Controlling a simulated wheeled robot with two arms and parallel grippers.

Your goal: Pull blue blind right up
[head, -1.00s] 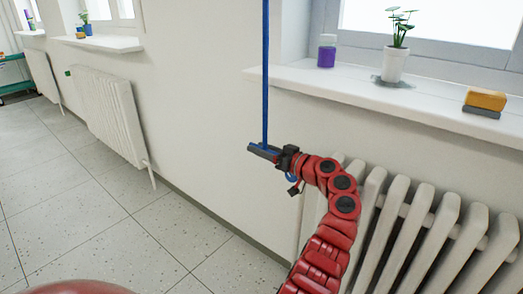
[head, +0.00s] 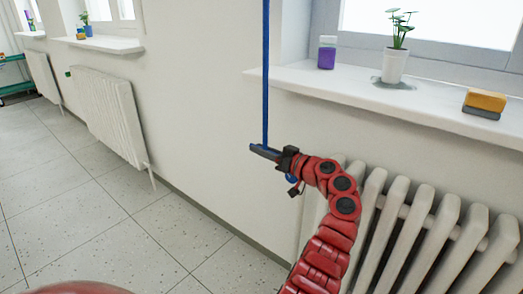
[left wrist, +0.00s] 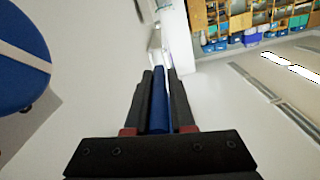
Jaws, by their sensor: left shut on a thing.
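A blue cord (head: 265,75) hangs straight down along the wall, left of the window, from the top edge of the head view. The blind itself is not in view. My left gripper (head: 263,151) is at the lower end of the cord, its black fingers shut on it. In the left wrist view, the cord (left wrist: 159,100) sits between the two fingers of the left gripper (left wrist: 160,88). My right gripper is not in view.
A white radiator (head: 420,225) stands behind and right of my left arm. The windowsill (head: 300,80) above it holds a purple jar (head: 326,55), a potted plant (head: 395,63) and a yellow-topped block (head: 485,101). The tiled floor (head: 110,210) at left is clear.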

